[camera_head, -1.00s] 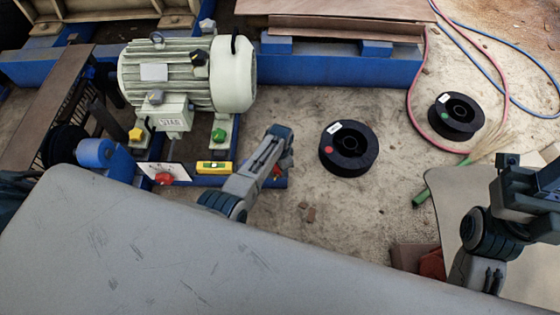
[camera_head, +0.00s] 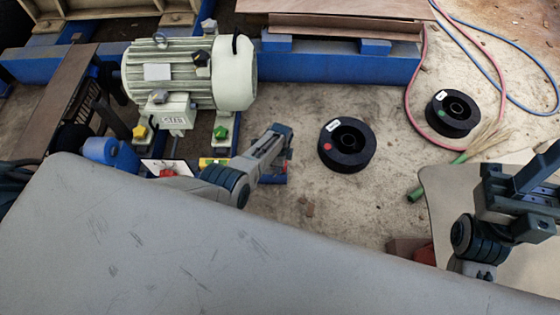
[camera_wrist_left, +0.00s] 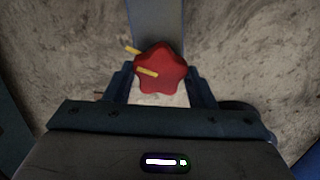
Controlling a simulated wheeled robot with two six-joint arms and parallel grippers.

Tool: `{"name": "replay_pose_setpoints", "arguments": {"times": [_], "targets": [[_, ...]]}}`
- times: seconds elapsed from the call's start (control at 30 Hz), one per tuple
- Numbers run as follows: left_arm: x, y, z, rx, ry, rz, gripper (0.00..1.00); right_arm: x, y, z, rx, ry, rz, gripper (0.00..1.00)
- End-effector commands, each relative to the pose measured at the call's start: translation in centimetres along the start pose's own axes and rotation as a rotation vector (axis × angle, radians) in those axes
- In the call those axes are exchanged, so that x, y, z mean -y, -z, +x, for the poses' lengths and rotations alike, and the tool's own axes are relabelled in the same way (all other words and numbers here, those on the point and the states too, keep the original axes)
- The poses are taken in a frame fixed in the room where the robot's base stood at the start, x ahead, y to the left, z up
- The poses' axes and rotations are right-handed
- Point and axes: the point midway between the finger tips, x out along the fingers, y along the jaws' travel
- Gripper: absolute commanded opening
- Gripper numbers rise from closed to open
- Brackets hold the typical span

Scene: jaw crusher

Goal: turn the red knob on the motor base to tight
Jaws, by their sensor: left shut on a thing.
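The red star-shaped knob (camera_wrist_left: 168,62) sits on the grey-blue beam (camera_wrist_left: 158,18) in the left wrist view, between the fingers of my left gripper (camera_wrist_left: 160,88), which is shut on it. A yellow mark shows on the knob and another on the beam beside it; they lie apart. The pale green motor (camera_head: 185,75) stands on this base. My right gripper (camera_head: 520,205) is at the right edge, its fingers unclear.
A second red knob (camera_head: 167,172) on a white plate and a yellow level (camera_head: 208,161) are partly hidden behind my left arm. Black spools (camera_head: 347,145) and (camera_head: 453,113) lie on the ground. A large grey surface (camera_head: 150,245) fills the front.

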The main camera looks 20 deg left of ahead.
Motion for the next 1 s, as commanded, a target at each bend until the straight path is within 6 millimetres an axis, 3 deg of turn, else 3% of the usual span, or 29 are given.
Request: {"name": "replay_pose_setpoints", "arguments": {"times": [0.57, 0.6, 0.7, 1.0], "targets": [[-0.01, 0.16, -0.01, -0.002, 0.0, 0.032, 0.27, 0.0, 0.13, 0.11, 0.002, -0.001, 0.0, 0.36], [-0.01, 0.16, -0.01, -0.002, 0.0, 0.032, 0.56, 0.0, 0.12, 0.11, 0.002, -0.001, 0.0, 0.36], [-0.01, 0.14, -0.01, -0.002, 0.0, 0.031, 0.72, 0.0, 0.13, 0.11, 0.002, -0.001, 0.0, 0.36], [0.0, 0.06, -0.21, -0.001, 0.0, 0.031, 0.72, -0.02, 0.15, 0.29, 0.002, -0.001, 0.0, 0.36]]}}
